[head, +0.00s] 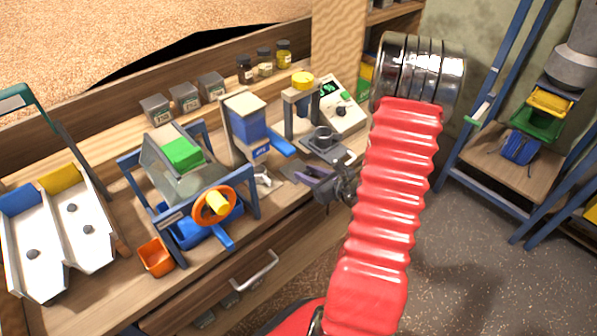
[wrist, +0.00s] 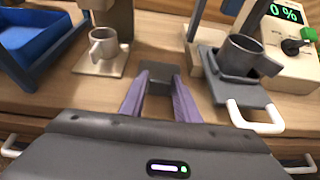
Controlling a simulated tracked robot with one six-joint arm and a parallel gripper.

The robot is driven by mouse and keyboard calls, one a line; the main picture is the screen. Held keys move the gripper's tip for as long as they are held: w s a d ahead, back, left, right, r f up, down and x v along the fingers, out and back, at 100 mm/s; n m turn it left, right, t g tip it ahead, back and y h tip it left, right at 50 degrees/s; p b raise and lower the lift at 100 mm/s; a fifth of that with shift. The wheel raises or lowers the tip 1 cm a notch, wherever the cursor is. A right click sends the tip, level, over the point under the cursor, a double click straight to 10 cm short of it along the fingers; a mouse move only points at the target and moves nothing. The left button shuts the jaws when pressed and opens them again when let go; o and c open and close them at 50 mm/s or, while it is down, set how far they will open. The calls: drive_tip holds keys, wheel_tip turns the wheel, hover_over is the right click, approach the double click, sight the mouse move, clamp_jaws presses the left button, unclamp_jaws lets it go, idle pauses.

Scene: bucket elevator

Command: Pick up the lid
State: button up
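A small flat dark grey plate (wrist: 158,72), which looks like the lid, lies on the wooden bench in the wrist view, with a raised part at its middle. In the head view it shows as a dark patch (head: 294,172) at the bench's front edge.
A pale cup (wrist: 103,43) stands left of the plate; a dark grey cup (wrist: 243,57) sits on a handled tray right of it. A meter (wrist: 291,42) reads 0 %. A blue-framed machine with an orange handwheel (head: 205,213) stands left. A blue rack (head: 500,75) is far right.

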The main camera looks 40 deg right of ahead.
drive_tip(key=c, duration=0.6)
drive_tip(key=shift+r, duration=0.1)
drive_tip(key=shift+s+r, duration=0.1)
drive_tip(key=shift+r, duration=1.65)
drive_tip(key=s, duration=1.8)
drive_tip(key=shift+w+f, duration=0.1)
